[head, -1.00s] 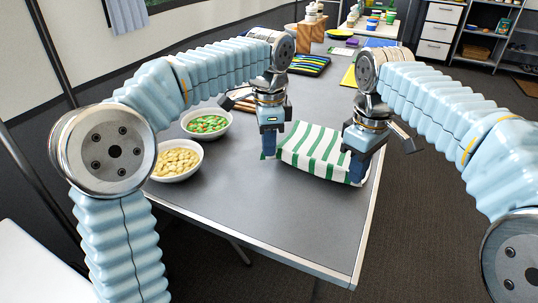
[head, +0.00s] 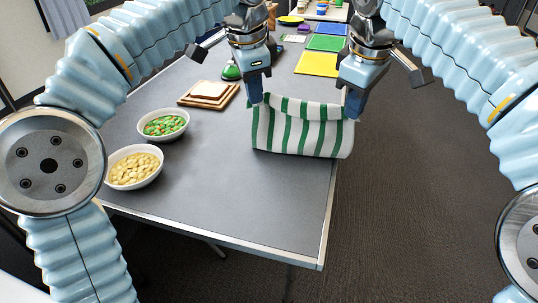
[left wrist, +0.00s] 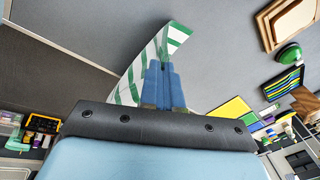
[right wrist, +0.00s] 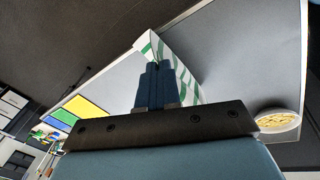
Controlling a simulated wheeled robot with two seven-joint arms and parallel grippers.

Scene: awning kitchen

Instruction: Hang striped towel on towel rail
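The green-and-white striped towel (head: 302,130) hangs between my two grippers, its folds facing the head camera, above or just touching the right part of the table. I cannot tell whether its lower edge touches. My left gripper (head: 256,99) is shut on the towel's upper left corner; its closed fingers (left wrist: 163,85) show against the cloth in the left wrist view. My right gripper (head: 352,112) is shut on the upper right corner; its closed fingers (right wrist: 157,85) and the cloth (right wrist: 185,80) show in the right wrist view. No towel rail is recognisable in these views.
On the grey table (head: 220,200), a bowl of yellowish pieces (head: 134,167) and a bowl of green and red pieces (head: 164,124) stand at left. Wooden boards (head: 208,94) lie behind them. Coloured mats (head: 318,64) lie further back. The table's front is clear.

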